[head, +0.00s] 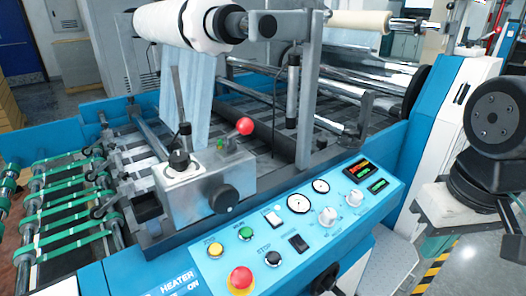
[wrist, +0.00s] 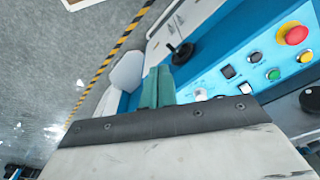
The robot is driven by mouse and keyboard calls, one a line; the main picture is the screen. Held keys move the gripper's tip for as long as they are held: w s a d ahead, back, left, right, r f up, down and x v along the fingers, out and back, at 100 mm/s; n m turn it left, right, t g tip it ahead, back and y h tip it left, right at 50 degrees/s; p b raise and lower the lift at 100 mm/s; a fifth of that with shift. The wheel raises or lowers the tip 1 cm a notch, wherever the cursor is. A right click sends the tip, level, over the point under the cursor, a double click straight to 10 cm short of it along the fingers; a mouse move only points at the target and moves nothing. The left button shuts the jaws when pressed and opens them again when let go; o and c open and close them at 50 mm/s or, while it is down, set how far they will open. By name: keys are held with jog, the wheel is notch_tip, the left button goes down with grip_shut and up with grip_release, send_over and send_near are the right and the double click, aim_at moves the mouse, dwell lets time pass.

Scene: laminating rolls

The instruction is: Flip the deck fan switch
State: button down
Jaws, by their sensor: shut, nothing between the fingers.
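My gripper (head: 430,250) is at the right in the head view, apart from the panel. In the wrist view my gripper (wrist: 158,76) shows its teal fingers shut and empty.
A red emergency button (head: 240,279), yellow, green and black buttons, white knobs and gauges (head: 298,203) surround the rockers. A metal box with a red-ball lever (head: 244,126) stands behind the panel. Floor shows right of the machine, with a yellow-black stripe (head: 434,268).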

notch_tip(320, 180, up, 14)
jog(key=n+g, duration=0.1)
jog(key=n, duration=0.6)
send_over(276, 220)
jog(key=shift+s+d+f, duration=0.15)
jog(key=shift+s+d, duration=0.05)
jog(key=shift+d, duration=0.05)
jog(key=f, duration=2.4)
jog(key=shift+w+a, duration=0.15)
jog(key=shift+w, duration=0.1)
jog(key=shift+a, duration=0.1)
